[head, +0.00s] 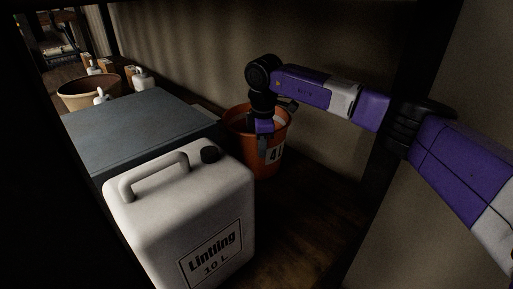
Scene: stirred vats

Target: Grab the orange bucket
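The orange bucket (264,172) stands upright on the dark floor beyond the white canister, near the back wall. My purple and black arm reaches in from the right. My gripper (264,145) points down at the bucket's near rim and overlaps its front wall in the picture. The fingers are dark and small here. I cannot tell whether they touch the rim or have closed on it.
A white canister (180,205) marked "Lintling 10 L" stands in the foreground. A grey box (140,130) is behind it, left of the bucket. A tan tub (88,90) and several small white bottles are farther left. A dark post (400,75) stands right. Floor right of the bucket is clear.

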